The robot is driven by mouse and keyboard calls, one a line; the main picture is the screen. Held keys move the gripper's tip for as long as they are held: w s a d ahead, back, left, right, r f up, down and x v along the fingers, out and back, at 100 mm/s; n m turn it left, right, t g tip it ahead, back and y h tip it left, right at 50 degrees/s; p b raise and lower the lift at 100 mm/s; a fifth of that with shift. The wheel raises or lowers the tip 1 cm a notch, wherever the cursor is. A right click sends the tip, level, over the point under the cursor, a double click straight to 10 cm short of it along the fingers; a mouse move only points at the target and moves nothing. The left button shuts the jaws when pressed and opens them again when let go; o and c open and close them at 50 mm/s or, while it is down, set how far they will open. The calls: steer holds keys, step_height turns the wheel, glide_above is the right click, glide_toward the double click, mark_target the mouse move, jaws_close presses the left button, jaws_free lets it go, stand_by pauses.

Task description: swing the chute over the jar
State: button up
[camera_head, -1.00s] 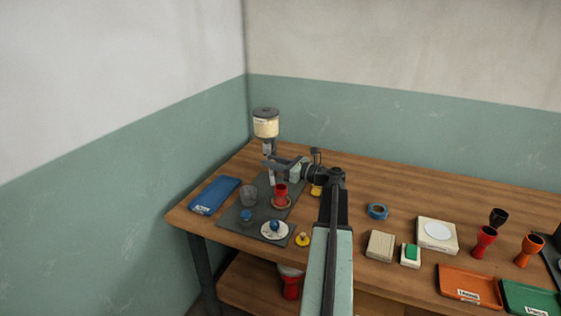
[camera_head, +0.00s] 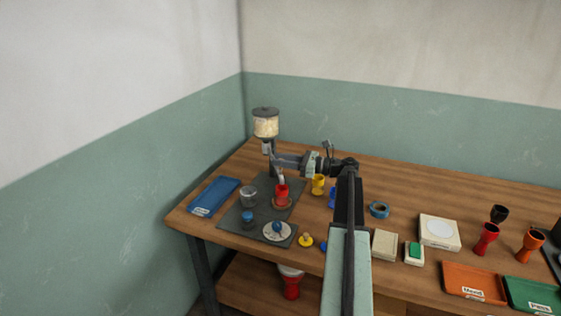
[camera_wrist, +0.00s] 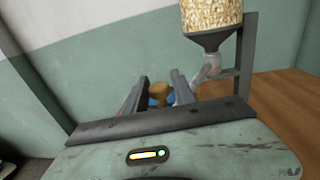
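The hopper (camera_head: 266,126), filled with pale grains, stands on a post at the back of the dark mat. Its grey chute (camera_head: 281,176) hangs tilted, its lower end near the red goblet drum (camera_head: 282,195). The chute (camera_wrist: 209,70) also shows in the wrist view, beside the right finger. The grey glass jar (camera_head: 248,196) stands left of the drum, apart from the chute. My gripper (camera_head: 281,160) is close to the hopper post. In the wrist view my gripper (camera_wrist: 160,80) has its fingers spread, with a tan round thing (camera_wrist: 158,94) between or behind them; contact is unclear.
A blue tray (camera_head: 214,196) lies left of the mat (camera_head: 237,217). Yellow (camera_head: 318,184) and blue cups stand near my arm. The right side of the table is crowded.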

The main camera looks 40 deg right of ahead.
steer(key=o, duration=0.3)
steer(key=shift+w+d, duration=0.1)
steer(key=v, duration=0.7)
steer(key=shift+s+d, duration=0.1)
steer(key=shift+s, duration=0.2)
